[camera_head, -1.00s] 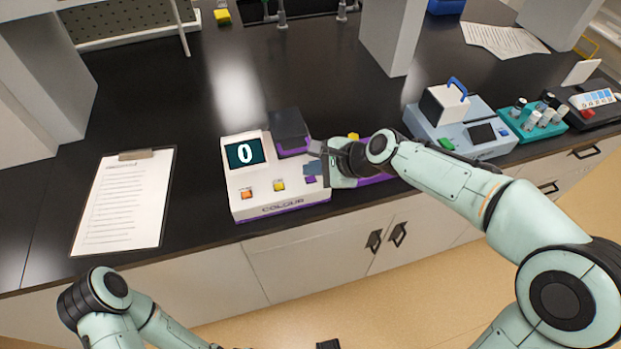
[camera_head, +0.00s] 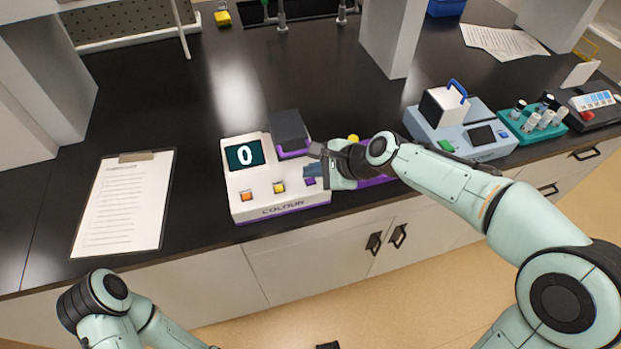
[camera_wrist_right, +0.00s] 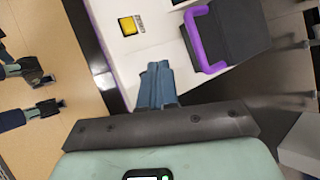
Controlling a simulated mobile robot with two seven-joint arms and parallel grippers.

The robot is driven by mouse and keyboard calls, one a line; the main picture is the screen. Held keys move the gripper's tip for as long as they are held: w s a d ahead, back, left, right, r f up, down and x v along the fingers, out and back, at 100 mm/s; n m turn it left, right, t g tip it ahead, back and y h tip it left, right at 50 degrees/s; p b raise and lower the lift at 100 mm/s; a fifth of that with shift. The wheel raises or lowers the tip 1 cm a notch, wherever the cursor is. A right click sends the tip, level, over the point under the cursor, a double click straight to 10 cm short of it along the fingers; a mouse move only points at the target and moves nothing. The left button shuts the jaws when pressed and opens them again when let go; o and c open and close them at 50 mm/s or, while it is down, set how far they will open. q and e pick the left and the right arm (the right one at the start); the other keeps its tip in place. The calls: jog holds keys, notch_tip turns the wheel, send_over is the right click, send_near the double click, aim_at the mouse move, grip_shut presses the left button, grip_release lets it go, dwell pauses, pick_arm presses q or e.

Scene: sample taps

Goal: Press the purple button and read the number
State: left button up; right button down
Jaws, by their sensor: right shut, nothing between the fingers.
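The white colour meter (camera_head: 270,208) stands at the bench's front edge in the head view. Its screen (camera_head: 244,154) reads 0. On its front are an orange button (camera_head: 246,197), a yellow button (camera_head: 279,188) and the purple button (camera_head: 309,182), partly covered by my fingers. My right gripper (camera_head: 308,171) is shut and empty, its blue fingertips over the purple button. In the right wrist view the shut fingers (camera_wrist_right: 156,72) point at the white panel, beside the yellow button (camera_wrist_right: 129,26); the purple button is hidden there. I cannot tell whether they touch it. My left gripper does not show in the head view.
A dark block with a purple edge (camera_head: 288,130) sits on the meter's back right. A clipboard (camera_head: 124,205) lies to the left. A blue-grey device (camera_head: 465,130) and a teal vial rack (camera_head: 533,122) stand to the right. The bench behind the meter is mostly clear.

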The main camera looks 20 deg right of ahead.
aim_at(314, 182)
jog(key=shift+f, duration=0.15)
dwell(0.7)
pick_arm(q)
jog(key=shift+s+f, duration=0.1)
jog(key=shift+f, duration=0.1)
pick_arm(e)
jog(key=shift+f, duration=0.3)
pick_arm(q)
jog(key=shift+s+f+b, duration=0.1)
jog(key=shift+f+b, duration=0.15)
jog(key=shift+b, duration=0.2)
pick_arm(e)
jog(key=shift+f, duration=0.4)
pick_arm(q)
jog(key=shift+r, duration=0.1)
pick_arm(e)
jog(key=shift+r, duration=0.1)
pick_arm(q)
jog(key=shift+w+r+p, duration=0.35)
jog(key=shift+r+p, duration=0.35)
jog(key=shift+p, duration=0.1)
pick_arm(e)
jog(key=shift+r, duration=0.7)
